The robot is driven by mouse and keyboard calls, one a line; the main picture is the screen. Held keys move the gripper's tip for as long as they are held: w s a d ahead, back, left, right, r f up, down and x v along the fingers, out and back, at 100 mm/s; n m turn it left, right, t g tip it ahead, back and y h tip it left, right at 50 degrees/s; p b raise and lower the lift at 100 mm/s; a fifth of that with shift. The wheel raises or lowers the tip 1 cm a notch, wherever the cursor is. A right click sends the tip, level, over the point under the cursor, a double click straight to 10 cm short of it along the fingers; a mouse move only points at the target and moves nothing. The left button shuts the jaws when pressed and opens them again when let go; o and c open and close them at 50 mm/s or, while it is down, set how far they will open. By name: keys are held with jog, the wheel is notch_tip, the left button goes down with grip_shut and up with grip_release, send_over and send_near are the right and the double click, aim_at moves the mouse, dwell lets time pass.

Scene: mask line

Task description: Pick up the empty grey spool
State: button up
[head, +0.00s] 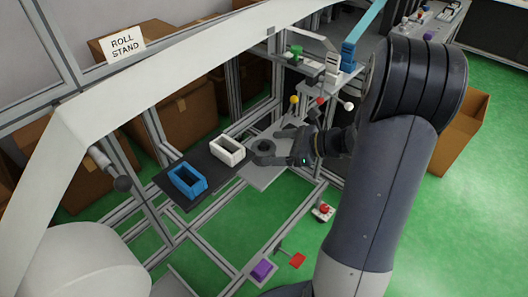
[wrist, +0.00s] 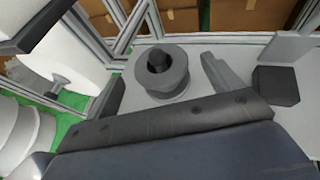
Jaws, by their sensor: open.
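The empty grey spool (wrist: 174,82) stands upright on a light grey shelf (wrist: 225,50) in the wrist view. It has a wide flange and a dark post or core in its central hole. My gripper (wrist: 160,88) is open, with one finger to the left of the spool and one to its right. The spool lies between and slightly beyond the fingers, with no clear contact visible. In the head view my gripper (head: 268,149) is over the grey plate, with the small dark spool (head: 263,146) at its fingers, partly hidden.
A white open box (head: 228,150) and a blue open box (head: 187,181) sit on a dark tray just left of my gripper. Frame posts surround the shelf. Large white rolls (wrist: 52,50) stand left in the wrist view. A dark block (wrist: 276,86) sits to the right.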

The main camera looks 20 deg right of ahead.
aim_at(266, 148)
jog(key=shift+b+x, duration=0.3)
jog(key=shift+x, duration=2.85)
jog(key=shift+c, duration=0.3)
jog(key=c, duration=1)
